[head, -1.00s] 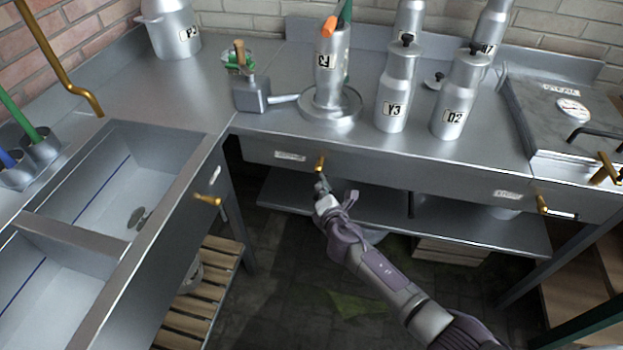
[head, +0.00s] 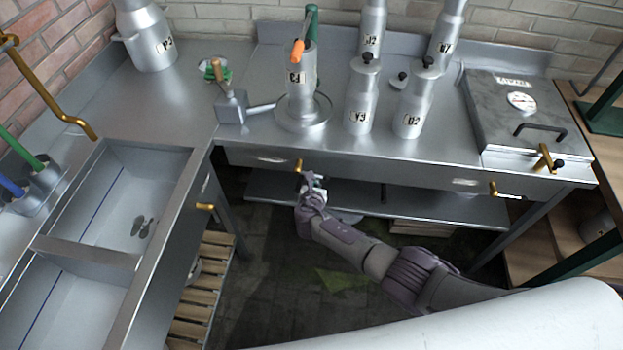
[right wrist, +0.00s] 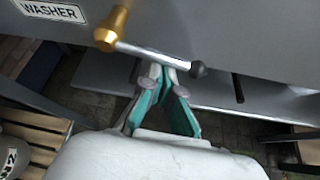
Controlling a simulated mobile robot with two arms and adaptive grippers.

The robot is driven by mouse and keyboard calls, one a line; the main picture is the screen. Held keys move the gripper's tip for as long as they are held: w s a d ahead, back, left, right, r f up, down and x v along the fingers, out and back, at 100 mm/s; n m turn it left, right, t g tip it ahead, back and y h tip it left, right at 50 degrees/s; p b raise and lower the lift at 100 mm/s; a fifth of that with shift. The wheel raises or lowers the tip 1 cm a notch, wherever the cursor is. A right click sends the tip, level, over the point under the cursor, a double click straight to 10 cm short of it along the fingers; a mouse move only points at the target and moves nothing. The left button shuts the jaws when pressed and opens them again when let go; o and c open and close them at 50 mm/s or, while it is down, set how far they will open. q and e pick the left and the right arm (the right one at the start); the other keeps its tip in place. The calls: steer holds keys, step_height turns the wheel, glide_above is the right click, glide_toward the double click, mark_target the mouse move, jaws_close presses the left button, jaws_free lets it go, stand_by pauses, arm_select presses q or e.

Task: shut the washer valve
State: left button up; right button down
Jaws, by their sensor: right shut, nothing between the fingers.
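The washer valve is on the front panel under the counter, next to a plate reading WASHER (right wrist: 52,10). Its brass hub (right wrist: 111,27) also shows in the head view (head: 298,165). In the head view my right gripper (head: 304,184) is just below the hub. My left gripper is out of view.
Other brass valves sit on the sink front (head: 205,207), the panel's right (head: 493,188) and by the lidded box (head: 545,158). Several metal bottles (head: 362,95) stand on the counter above. A lower shelf (head: 270,190) lies beneath. The floor in front is open.

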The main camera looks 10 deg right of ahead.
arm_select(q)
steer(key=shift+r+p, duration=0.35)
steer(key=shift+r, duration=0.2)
arm_select(e)
steer(key=shift+d+r+h, duration=0.1)
steer(key=shift+r+h, duration=0.2)
steer(key=shift+r, duration=0.2)
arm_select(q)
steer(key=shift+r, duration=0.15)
arm_select(e)
steer(key=shift+r, duration=0.15)
